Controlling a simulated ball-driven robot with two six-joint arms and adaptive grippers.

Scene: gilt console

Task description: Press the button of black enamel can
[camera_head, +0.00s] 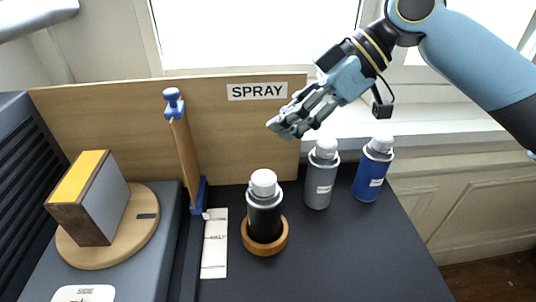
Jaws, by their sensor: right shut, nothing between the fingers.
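The black enamel can (264,217) stands upright in a round wooden ring (248,240) on the dark tabletop. Its white button cap (263,183) faces up and is uncovered. My right gripper (280,129) is shut and empty. It shows above and a little to the right of the black can, in front of the wooden board, apart from the can. My left gripper is not in view.
A grey can (321,177) and a blue can (371,174) stand to the right. Behind is a wooden board (130,110) with a SPRAY sign (257,91). A blue-ended wooden post (187,160) and white strip (214,250) are left. The front right tabletop is clear.

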